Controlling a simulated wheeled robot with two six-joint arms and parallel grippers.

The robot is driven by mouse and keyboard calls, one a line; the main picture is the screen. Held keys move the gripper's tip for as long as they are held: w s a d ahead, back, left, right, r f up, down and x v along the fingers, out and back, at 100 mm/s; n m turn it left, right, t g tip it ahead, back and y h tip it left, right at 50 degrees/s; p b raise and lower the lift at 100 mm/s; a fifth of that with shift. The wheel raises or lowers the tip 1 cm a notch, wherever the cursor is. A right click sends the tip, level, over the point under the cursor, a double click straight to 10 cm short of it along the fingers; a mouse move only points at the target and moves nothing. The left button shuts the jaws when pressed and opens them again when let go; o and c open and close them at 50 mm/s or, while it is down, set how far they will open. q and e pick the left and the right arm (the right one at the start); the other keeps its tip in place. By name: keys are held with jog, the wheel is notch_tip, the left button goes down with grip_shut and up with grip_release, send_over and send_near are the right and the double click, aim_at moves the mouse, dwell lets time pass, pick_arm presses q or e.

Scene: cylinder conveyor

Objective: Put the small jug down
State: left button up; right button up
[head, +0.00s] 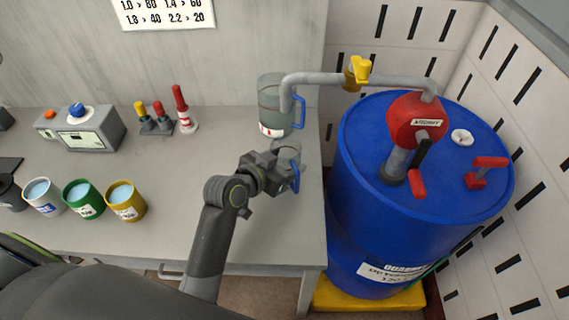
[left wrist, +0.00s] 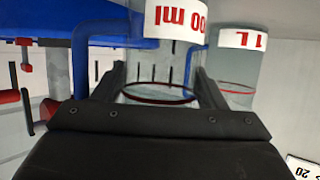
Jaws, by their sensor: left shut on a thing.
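The small jug (head: 289,151) is clear with a blue handle (head: 295,178) and stands or hangs near the right end of the bench. My left gripper (head: 277,169) is shut on it from the front left, partly hiding it. In the left wrist view the small jug (left wrist: 165,55) sits between the two fingers (left wrist: 160,82), its label ending in "00 ml" and a red ring around it. Whether its base touches the bench cannot be told. My right gripper is not in view.
A large jug (head: 271,105) marked 1 L stands just behind, under the pipe (head: 315,79) from the red pump (head: 413,120) on the blue drum (head: 360,200). Several paint-like cups (head: 126,211) are at left. The bench (head: 175,185) between is clear.

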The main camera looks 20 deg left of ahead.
pick_arm(q)
jog(key=shift+f, duration=0.5)
jog(key=shift+f, duration=0.1)
jog(key=o, duration=1)
jog(key=shift+s+r, duration=0.1)
jog(key=shift+r, duration=0.1)
jog(key=shift+s+a, duration=0.2)
jog(key=shift+s, duration=0.05)
jog(key=b+v, duration=0.1)
jog(key=v, duration=1)
jog(key=shift+s, duration=0.15)
jog(key=shift+a+r, duration=0.1)
